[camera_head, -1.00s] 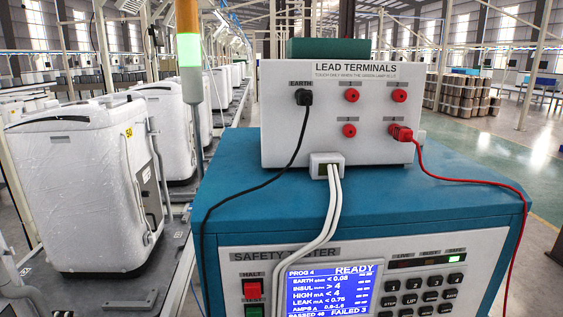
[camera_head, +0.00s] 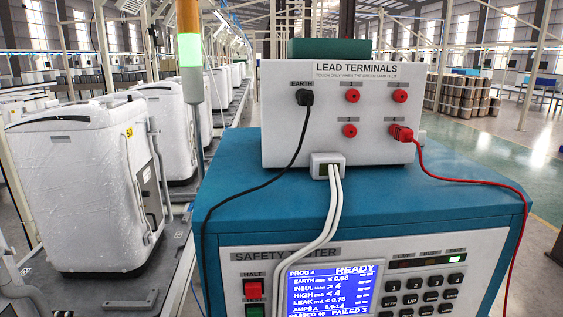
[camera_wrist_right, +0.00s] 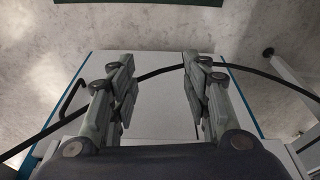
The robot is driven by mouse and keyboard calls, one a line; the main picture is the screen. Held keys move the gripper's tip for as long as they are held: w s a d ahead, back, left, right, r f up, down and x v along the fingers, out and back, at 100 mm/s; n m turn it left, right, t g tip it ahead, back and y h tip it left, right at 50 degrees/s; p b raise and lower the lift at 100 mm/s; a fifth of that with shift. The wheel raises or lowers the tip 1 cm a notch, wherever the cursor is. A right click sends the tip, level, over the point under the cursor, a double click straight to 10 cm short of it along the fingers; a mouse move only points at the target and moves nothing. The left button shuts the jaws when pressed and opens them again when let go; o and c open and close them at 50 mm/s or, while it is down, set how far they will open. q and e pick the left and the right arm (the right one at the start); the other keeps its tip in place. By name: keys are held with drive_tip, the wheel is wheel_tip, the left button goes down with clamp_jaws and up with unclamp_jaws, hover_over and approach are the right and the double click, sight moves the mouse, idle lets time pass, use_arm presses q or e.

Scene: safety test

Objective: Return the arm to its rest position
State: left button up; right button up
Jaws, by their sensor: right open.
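My right gripper (camera_wrist_right: 155,95) shows in the right wrist view with its two fingers spread apart and nothing between them. Beyond the fingers is a pale flat panel (camera_wrist_right: 155,120) with blue edges, and a black cable crosses behind the fingertips. Neither gripper shows in the head view. There, the lead terminal box (camera_head: 340,140) sits on the blue safety tester (camera_head: 400,190). A black plug (camera_head: 304,97) is in the EARTH socket, and a red plug (camera_head: 400,132) is in the lower right socket.
The tester screen (camera_head: 335,288) reads READY. A lamp column (camera_head: 190,50) at left glows green. Wrapped white appliances (camera_head: 85,180) stand in a row on the line at left. A red lead (camera_head: 470,182) hangs over the tester's right side. Open floor lies at right.

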drive_tip(key=s+d+f+g, duration=0.1)
drive_tip(key=s+d+f, duration=0.2)
drive_tip(key=s+f, duration=1.6)
wheel_tip(320, 180, down, 3)
drive_tip(key=shift+d+g, duration=0.2)
drive_tip(key=shift+g, duration=0.1)
drive_tip(key=shift+c, duration=1.3)
drive_tip(key=shift+s, duration=0.15)
